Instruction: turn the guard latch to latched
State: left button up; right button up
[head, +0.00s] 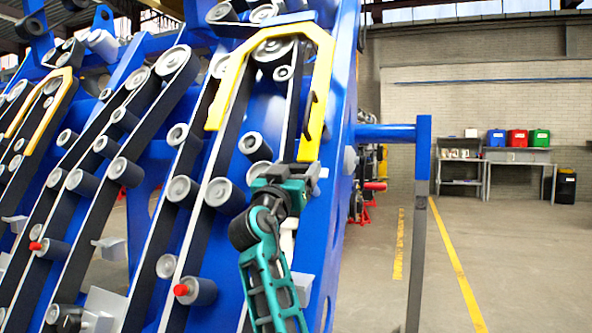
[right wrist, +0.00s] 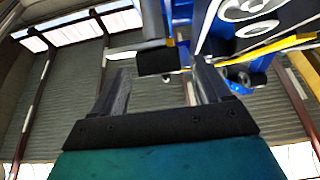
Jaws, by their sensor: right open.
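The yellow guard (head: 320,75) arches over the upper pulleys and belt of the nearest blue chassis section. A small dark handle, which looks like the guard latch (head: 309,109), sits on the guard's right leg. My teal right arm reaches up from below, and its right gripper (head: 292,174) is just under the guard's lower right end, below the latch. In the right wrist view the right gripper (right wrist: 160,70) is open. A dark block (right wrist: 155,61) shows between and beyond its fingers; I cannot tell whether it is the latch. My left gripper is not in view.
The blue chassis (head: 340,150) carries several grey rollers and black belts on the left. A blue bar (head: 385,133) juts right to a post (head: 419,200). Open floor lies to the right, with a workbench (head: 515,157) and coloured bins at the back wall.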

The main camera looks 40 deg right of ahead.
jog(key=shift+w+d+r, duration=0.15)
jog(key=shift+d, duration=0.15)
jog(key=shift+c, duration=0.2)
